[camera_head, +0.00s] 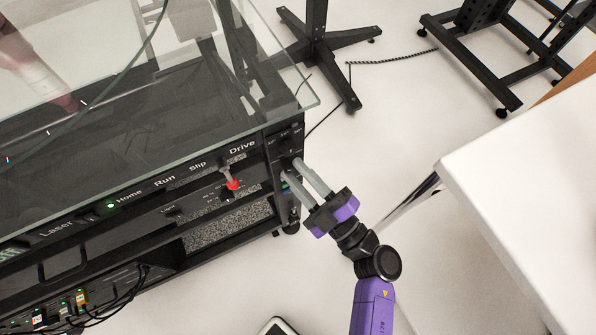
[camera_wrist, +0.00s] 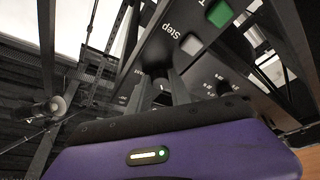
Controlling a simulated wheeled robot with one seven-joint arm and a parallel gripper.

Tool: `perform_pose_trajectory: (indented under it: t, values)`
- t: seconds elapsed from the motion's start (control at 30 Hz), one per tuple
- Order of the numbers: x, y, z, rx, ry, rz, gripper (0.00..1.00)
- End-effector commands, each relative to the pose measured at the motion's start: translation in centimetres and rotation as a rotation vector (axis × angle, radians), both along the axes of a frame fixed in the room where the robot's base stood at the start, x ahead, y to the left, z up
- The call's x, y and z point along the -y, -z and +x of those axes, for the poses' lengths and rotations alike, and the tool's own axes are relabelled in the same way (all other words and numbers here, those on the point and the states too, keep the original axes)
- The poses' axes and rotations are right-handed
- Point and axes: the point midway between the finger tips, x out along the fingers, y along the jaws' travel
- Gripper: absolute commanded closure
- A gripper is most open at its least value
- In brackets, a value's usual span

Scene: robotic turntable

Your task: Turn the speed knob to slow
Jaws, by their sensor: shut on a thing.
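My gripper (camera_head: 290,172) reaches the dark control panel at the right end of the turntable unit's front. In the wrist view my gripper (camera_wrist: 163,92) has its two grey fingers close together, one on each side of a dark knob (camera_wrist: 162,98). It is shut on this knob. Most of the knob, its pointer and its label are hidden by the fingers, so I cannot read its setting. Dial marks show on the panel to the right of the fingers.
On the panel are a green button (camera_wrist: 219,13) and a pale button (camera_wrist: 191,44) beside the word Step. A red-tipped switch (camera_head: 232,184) sits under the Drive label. The glass top (camera_head: 300,98) overhangs the panel. A white table (camera_head: 530,180) stands to the right.

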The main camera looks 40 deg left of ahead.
Motion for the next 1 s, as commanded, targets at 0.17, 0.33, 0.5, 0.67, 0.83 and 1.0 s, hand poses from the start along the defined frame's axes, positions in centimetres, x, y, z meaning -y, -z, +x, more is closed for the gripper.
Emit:
perform_pose_trajectory:
  t: [0.17, 0.33, 0.5, 0.67, 0.83, 1.0]
  values:
    - [0.0, 0.1, -0.1, 0.000, -0.001, -0.002, 1.00]
    - [0.0, 0.1, -0.1, 0.000, -0.001, -0.002, 0.64]
    - [0.0, 0.1, -0.1, 0.000, -0.001, -0.001, 0.54]
    - [0.0, 0.0, 0.0, 0.000, 0.000, 0.000, 0.54]
    - [1.1, 0.3, 0.0, -0.001, 0.004, -0.002, 0.54]
    - [3.7, 1.1, -0.3, -0.002, 0.004, -0.002, 0.54]
